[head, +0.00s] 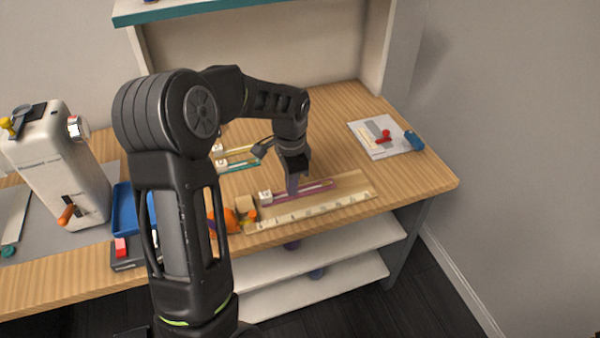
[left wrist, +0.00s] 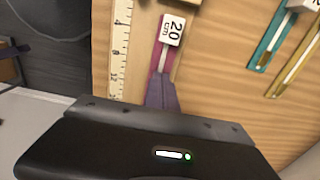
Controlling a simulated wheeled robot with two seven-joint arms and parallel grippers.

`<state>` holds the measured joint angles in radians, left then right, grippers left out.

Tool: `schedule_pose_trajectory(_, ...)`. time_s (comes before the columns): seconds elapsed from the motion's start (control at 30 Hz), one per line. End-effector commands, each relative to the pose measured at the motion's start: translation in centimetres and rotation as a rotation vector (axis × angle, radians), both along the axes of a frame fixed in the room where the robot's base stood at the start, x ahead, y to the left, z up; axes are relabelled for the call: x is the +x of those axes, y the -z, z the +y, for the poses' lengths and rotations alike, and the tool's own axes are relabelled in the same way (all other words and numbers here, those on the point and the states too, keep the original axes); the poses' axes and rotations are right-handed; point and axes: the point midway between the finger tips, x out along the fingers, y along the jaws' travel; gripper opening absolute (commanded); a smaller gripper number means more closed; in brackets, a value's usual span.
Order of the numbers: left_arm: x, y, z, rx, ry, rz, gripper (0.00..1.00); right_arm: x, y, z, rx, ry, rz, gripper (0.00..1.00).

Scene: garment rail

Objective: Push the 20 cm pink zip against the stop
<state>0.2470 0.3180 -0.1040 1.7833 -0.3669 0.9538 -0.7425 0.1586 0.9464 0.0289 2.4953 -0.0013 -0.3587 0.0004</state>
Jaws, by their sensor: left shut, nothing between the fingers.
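The pink zip (head: 315,189) lies on the ruler board (head: 350,198), along its scale. Its white end tag (head: 265,196) reads "20 cm" in the left wrist view (left wrist: 171,30). A small wooden block (head: 244,204), apparently the stop, stands at the board's left end, with a small gap between it and the tag. My left gripper (head: 292,187) is shut and empty, pointing down at the zip just right of the tag. In the left wrist view its fingertips (left wrist: 161,92) cover part of the zip; contact is hard to judge. My right gripper is not in view.
Teal and yellow zips (head: 238,164) lie behind the board. An orange item (head: 222,220) sits beside the block. A sewing machine (head: 58,165) and blue tray (head: 124,208) stand left. A white card with red and blue items (head: 380,138) lies back right.

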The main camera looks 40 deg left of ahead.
Motion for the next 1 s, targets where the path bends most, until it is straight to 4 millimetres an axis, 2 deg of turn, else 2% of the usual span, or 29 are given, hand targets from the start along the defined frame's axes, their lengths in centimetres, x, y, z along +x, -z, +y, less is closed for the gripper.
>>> schedule_pose_trajectory(0.2,-1.3,0.0,0.9,-0.001,0.001,-0.001,0.00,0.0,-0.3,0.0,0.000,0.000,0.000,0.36)
schedule_pose_trajectory(0.57,-1.5,-0.1,1.0,-0.001,0.001,-0.001,0.00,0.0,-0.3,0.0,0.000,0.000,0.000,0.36)
schedule_pose_trajectory(0.83,-4.6,-0.1,3.2,0.000,-0.002,-0.002,0.00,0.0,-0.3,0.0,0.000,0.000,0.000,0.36)
schedule_pose_trajectory(1.0,-5.0,-0.1,3.4,-0.001,0.001,-0.001,0.00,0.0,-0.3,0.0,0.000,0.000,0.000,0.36)
